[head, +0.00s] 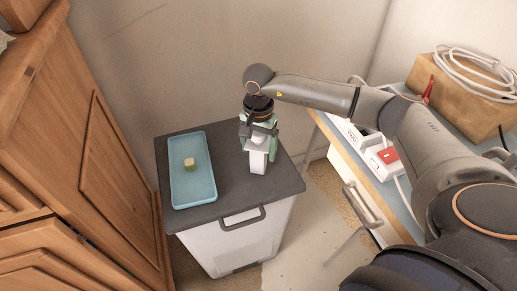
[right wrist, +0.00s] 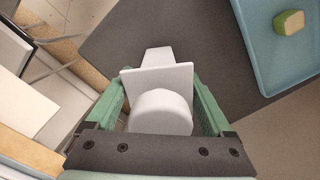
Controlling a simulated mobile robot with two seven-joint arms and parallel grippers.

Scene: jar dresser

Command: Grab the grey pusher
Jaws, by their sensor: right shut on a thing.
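The light grey pusher (head: 257,160) is upright at the right part of the dark dresser top. Its round knob, flat plate and narrower end show in the right wrist view (right wrist: 160,110). My right gripper (head: 260,148) comes from above, its green fingers on both sides of the pusher. It is shut on the pusher; the fingers also flank the knob in the right wrist view (right wrist: 159,100). I cannot tell whether the pusher's lower end touches the dresser top. My left gripper is not in view.
A blue tray (head: 193,197) holding a small green and cream block (head: 190,164) lies left on the dresser top (head: 235,194). A wooden cabinet (head: 110,150) stands at the left.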

